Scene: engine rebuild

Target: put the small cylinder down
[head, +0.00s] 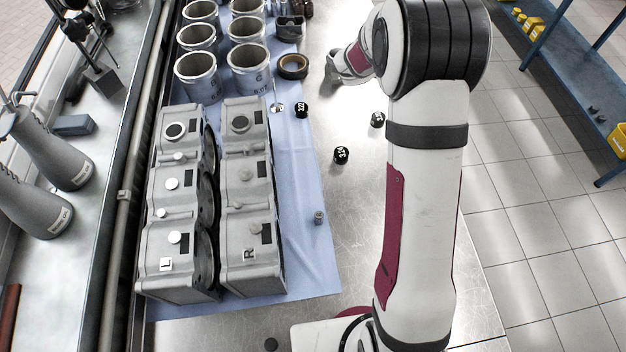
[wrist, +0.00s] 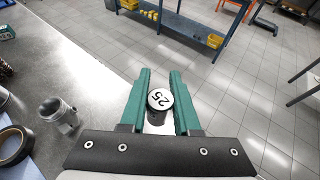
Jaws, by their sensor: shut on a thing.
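The small cylinder (wrist: 160,100) has a white round top with a black number that looks like 25, and a shiny metal side. It sits between the green fingers of my gripper (wrist: 160,84) in the wrist view. My gripper is shut on it. In the head view my own arm hides the gripper and the held cylinder. In the wrist view, the floor shows behind the fingers and the metal bench top (wrist: 95,70) lies to their left. I cannot tell how high the cylinder is above the bench.
Several black numbered cylinders, such as this one (head: 341,155), stand on the bench and blue mat (head: 310,270). Grey engine blocks (head: 250,195) and metal sleeves (head: 248,68) fill the left. A piston (wrist: 58,113) and ring (wrist: 12,145) are left of my gripper.

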